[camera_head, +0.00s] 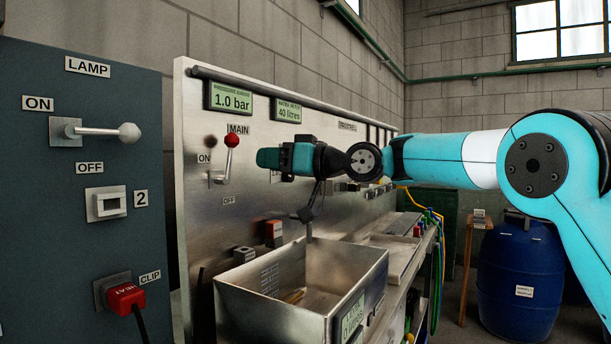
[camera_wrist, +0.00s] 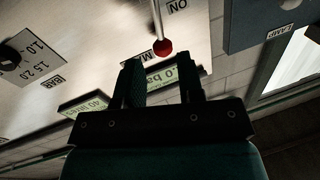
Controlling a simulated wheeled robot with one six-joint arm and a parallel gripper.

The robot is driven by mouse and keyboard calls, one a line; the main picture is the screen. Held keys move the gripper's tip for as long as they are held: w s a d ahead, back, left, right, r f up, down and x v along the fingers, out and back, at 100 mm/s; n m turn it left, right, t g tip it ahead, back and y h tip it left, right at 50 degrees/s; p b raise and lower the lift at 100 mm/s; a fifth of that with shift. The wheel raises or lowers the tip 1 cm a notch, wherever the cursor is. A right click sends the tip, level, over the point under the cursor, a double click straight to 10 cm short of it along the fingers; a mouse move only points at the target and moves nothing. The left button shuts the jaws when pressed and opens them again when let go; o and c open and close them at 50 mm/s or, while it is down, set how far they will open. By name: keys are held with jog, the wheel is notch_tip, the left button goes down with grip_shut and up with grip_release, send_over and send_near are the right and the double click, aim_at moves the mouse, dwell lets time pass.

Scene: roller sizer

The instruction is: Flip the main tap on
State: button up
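The main tap is a lever with a red ball (camera_head: 232,140) on a steel panel, under the MAIN label. Its arm rises from a small base (camera_head: 217,178) and tilts a little right. An ON label is left of it and an OFF label below. My gripper (camera_head: 262,158) is right of the lever, apart from it, with its end facing left. In the wrist view, two dark fingers (camera_wrist: 160,75) stand apart with nothing between them. The red ball (camera_wrist: 163,47) shows just beyond the fingertips, roughly in line with the gap.
A steel sink (camera_head: 262,312) with a thin spout above it stands below my gripper. A lamp panel (camera_head: 70,200) with a white-ball lever (camera_head: 129,132) and a red plug (camera_head: 125,298) is at left. Displays (camera_head: 231,98) hang above the tap. A blue barrel (camera_head: 520,275) stands at right.

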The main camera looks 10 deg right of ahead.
jog(key=b+v, duration=0.1)
jog(key=v, duration=0.6)
jog(key=shift+s+d, duration=0.1)
jog(key=shift+d, duration=0.05)
jog(key=s+d+f+m+g+h+p, duration=0.1)
jog(key=s+f+h, duration=0.3)
jog(key=s, duration=0.7)
jog(key=s+d+f+m+g+h+p, duration=0.1)
jog(key=s+d+f+g+h+p, duration=0.3)
jog(key=s+f, duration=0.5)
jog(key=s+d+f+m+g+h+p, duration=0.1)
jog(key=s+f, duration=0.6)
jog(key=s, duration=0.8)
jog(key=d+g+h+p, duration=0.1)
jog(key=g+h, duration=0.1)
jog(key=h, duration=0.1)
jog(key=shift+s+d+m, duration=0.2)
jog(key=shift+m, duration=0.2)
